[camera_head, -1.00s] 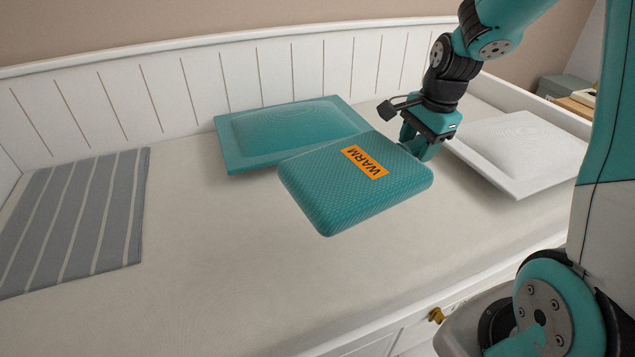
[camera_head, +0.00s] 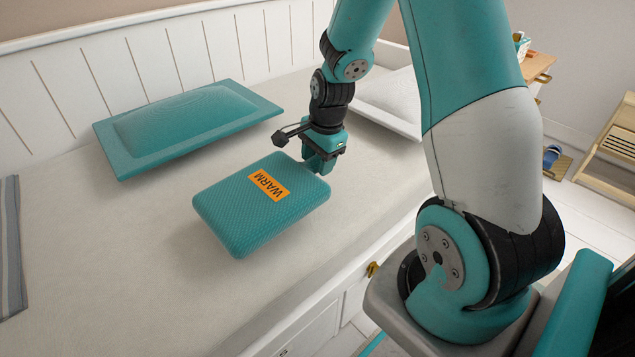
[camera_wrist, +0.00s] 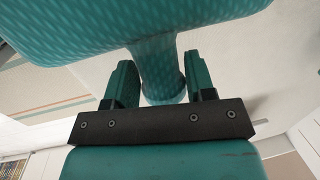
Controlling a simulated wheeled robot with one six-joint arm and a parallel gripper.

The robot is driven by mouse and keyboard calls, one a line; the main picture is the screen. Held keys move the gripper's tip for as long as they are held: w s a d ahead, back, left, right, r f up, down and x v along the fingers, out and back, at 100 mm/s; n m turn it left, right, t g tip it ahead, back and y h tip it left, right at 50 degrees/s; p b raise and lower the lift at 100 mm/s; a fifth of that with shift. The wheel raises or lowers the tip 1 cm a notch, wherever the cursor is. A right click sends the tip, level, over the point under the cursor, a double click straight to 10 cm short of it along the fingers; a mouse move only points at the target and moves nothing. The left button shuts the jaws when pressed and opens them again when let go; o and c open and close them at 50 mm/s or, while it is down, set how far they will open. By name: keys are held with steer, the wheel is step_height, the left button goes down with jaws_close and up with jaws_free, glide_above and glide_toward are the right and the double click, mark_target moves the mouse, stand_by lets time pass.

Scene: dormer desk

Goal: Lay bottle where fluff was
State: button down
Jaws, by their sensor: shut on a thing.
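The bottle (camera_head: 235,215) is a flat teal hot-water bottle with an orange WARM label. It is held over the pale mattress (camera_head: 130,260), label up and roughly level; its exact height is unclear. My gripper (camera_head: 318,165) is shut on the bottle's neck, at its far right end. In the wrist view the neck of the bottle (camera_wrist: 155,60) sits between the two fingers of my gripper (camera_wrist: 160,78), with the broad body beyond. I see nothing that I can clearly call fluff.
A teal pillow (camera_head: 185,125) lies near the panelled back wall. A white pillow (camera_head: 395,100) lies behind my arm, partly hidden. A grey striped cloth (camera_head: 10,250) shows at the left edge. The mattress between cloth and bottle is bare. A wooden rack (camera_head: 610,150) stands at right.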

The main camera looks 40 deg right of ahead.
steer(key=shift+f+b, duration=0.9)
steer(key=shift+f, duration=1.65)
steer(key=shift+c, duration=2.4)
jaws_free()
